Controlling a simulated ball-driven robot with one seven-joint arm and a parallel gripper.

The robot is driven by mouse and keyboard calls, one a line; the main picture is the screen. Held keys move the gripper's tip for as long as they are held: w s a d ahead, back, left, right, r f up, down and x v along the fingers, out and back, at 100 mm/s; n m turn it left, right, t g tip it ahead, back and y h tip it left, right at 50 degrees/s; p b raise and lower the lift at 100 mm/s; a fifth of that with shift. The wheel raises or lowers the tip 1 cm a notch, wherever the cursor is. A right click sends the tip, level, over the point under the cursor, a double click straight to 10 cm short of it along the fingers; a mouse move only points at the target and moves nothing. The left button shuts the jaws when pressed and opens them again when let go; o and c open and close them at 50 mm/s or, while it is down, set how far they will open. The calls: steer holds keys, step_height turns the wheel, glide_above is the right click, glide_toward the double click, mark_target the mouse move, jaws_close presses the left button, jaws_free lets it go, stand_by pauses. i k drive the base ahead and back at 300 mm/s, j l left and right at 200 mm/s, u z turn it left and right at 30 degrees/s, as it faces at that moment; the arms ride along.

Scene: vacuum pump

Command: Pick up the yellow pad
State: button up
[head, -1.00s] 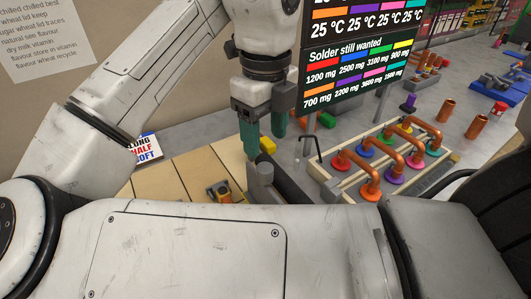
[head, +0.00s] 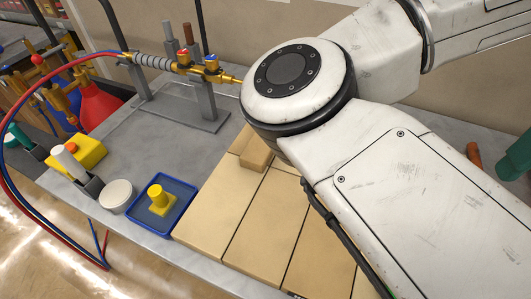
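A yellow piece with a square base and an upright round knob (head: 160,198) sits in a shallow blue tray (head: 140,222) left of the wooden boards. A separate yellow block (head: 88,153) lies further left, with a small orange top and a white-ended tool close in front of it. I cannot tell for sure which of these two is the yellow pad. Neither is held. My gripper does not show; only my arm's elbow and links fill the right side of the view.
Wooden boards (head: 215,215) cover the bench front, with a small wooden block (head: 255,152) on them. A brass torch (head: 190,66) with red and blue hoses rests on a stand. Grey bench (head: 130,135) behind the tray is clear.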

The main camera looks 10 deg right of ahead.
mark_target(164, 201)
steer(key=i+j, duration=0.1)
steer(key=j, duration=0.45)
steer(key=i+j, duration=0.1)
steer(key=j, duration=0.45)
steer(key=i+j, duration=0.1)
steer(key=j, duration=0.45)
steer(key=i+j, duration=0.1)
steer(key=j, duration=0.45)
steer(key=i+j, duration=0.1)
steer(key=j, duration=0.45)
